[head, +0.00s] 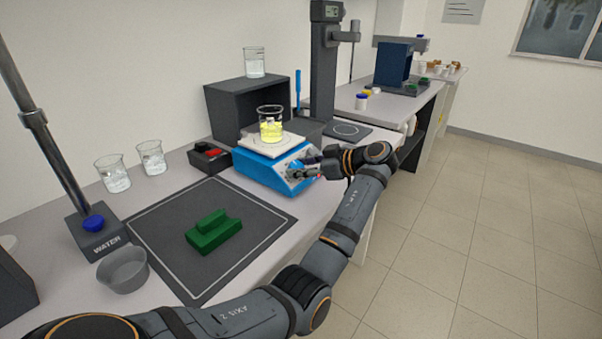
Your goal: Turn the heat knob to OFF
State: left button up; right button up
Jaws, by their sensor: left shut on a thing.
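The blue hotplate (252,172) with a white top stands on the bench at the middle of the head view. A beaker of yellow liquid (270,124) sits on its top. My left gripper (297,174) is at the hotplate's front panel, shut on the heat knob. The fingers cover most of the knob, so its pointer and the OFF mark cannot be read. My right gripper is not in view.
A dark mat (160,224) with a green block (213,232) lies left of the hotplate. Two beakers (112,173), a red-and-black box (209,157), a grey bowl (123,270) and a WATER stand (95,232) are nearby. The floor at right is clear.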

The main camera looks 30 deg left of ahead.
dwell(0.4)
pick_arm(q)
jog(key=o, duration=1.1)
jog(key=shift+o, duration=0.2)
jog(key=v, duration=1.2)
jog(key=shift+w, duration=0.1)
